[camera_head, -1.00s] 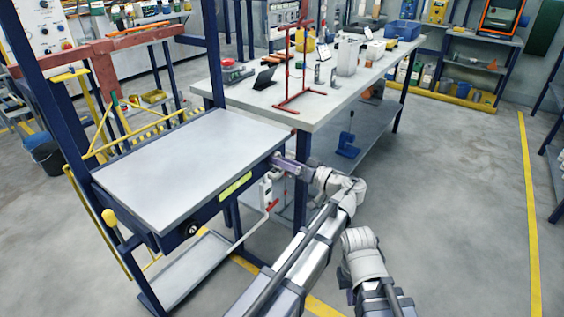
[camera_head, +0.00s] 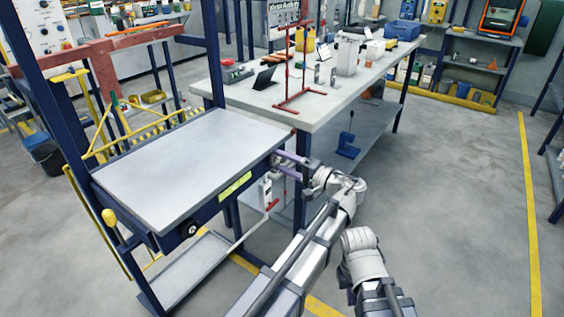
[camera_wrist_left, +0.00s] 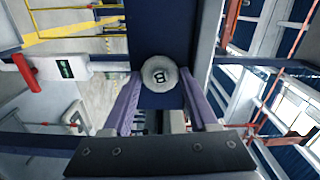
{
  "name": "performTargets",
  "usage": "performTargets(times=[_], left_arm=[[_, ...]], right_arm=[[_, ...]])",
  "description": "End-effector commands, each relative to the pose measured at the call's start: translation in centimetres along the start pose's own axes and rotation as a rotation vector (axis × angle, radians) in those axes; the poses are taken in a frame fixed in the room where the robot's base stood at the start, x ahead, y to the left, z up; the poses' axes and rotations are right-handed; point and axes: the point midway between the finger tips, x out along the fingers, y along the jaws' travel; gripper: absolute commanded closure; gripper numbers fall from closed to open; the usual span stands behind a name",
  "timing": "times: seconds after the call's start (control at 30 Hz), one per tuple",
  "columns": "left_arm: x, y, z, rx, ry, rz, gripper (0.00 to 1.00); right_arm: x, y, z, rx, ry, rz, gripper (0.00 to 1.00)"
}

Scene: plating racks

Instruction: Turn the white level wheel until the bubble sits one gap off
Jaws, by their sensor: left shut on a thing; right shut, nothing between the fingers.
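The white wheel (camera_wrist_left: 159,74), with a dark mark on its face, sits against a dark blue beam in the left wrist view. The purple fingers of my left gripper (camera_wrist_left: 160,92) are on either side of it and shut on it. In the head view my left gripper (camera_head: 289,163) is at the right end of the rack's front rail, and the wheel cannot be made out there. A yellow-green level strip (camera_head: 235,187) lies on that rail; its bubble is too small to tell. My right gripper (camera_head: 350,296) is mostly hidden below its wrist, shut and empty.
The grey rack top (camera_head: 185,165) is bare. A white box with a red lever (camera_head: 266,193) hangs below the rail near my left gripper. A long workbench (camera_head: 330,100) with a red stand (camera_head: 300,60) is behind. The floor at right is clear.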

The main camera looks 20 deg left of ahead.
Motion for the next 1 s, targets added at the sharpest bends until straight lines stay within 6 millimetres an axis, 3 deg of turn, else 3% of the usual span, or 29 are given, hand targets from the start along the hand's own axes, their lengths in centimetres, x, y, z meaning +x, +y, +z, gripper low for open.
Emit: performTargets(times=[0.5,1.0], left_arm=[[-0.03,0.10,0.00,0.351,0.000,0.001,0.96],[-0.03,0.12,0.01,0.435,0.001,0.002,0.96]], right_arm=[[0.06,0.00,0.00,0.000,0.000,0.000,1.00],[0.07,-0.01,0.00,0.000,0.000,0.000,1.00]])
